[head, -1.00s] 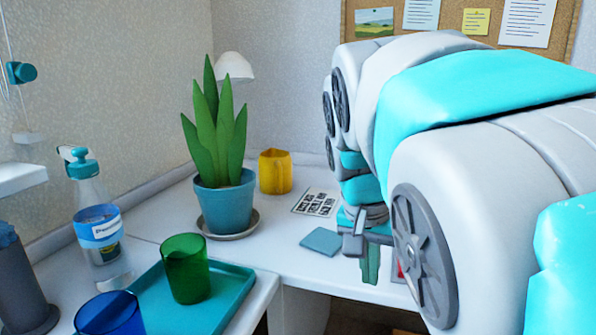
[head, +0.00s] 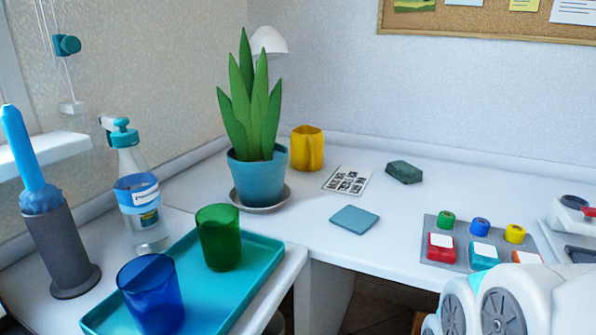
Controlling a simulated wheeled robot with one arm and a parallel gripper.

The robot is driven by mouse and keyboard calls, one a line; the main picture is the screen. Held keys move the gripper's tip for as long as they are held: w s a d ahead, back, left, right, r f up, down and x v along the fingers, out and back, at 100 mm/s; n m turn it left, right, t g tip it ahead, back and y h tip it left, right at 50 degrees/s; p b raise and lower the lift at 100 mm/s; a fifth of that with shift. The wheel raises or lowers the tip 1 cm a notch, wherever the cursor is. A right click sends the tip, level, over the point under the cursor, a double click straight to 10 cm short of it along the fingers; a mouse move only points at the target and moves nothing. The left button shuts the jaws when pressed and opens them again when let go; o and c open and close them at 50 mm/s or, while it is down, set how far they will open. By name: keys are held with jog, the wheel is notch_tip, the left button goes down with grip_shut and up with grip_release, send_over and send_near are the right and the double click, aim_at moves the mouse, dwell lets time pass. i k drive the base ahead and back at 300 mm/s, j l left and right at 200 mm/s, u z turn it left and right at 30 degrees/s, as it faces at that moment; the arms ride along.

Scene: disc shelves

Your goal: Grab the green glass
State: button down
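The green glass (head: 219,238) stands upright on the far part of a teal tray (head: 268,262), at the left of the head view. A blue glass (head: 152,296) stands on the same tray, nearer to me and to the left. My arm shows only at the bottom right corner, well away from the green glass. My gripper is outside the picture, so its fingers cannot be seen.
A spray bottle (head: 140,195) and a grey brush holder (head: 62,250) stand left of the tray. A potted plant (head: 258,180) stands behind the green glass. A yellow cup (head: 307,148), a blue coaster (head: 354,218) and a button panel (head: 437,266) lie further right.

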aim_at(221, 239)
jog(key=u, duration=1.25)
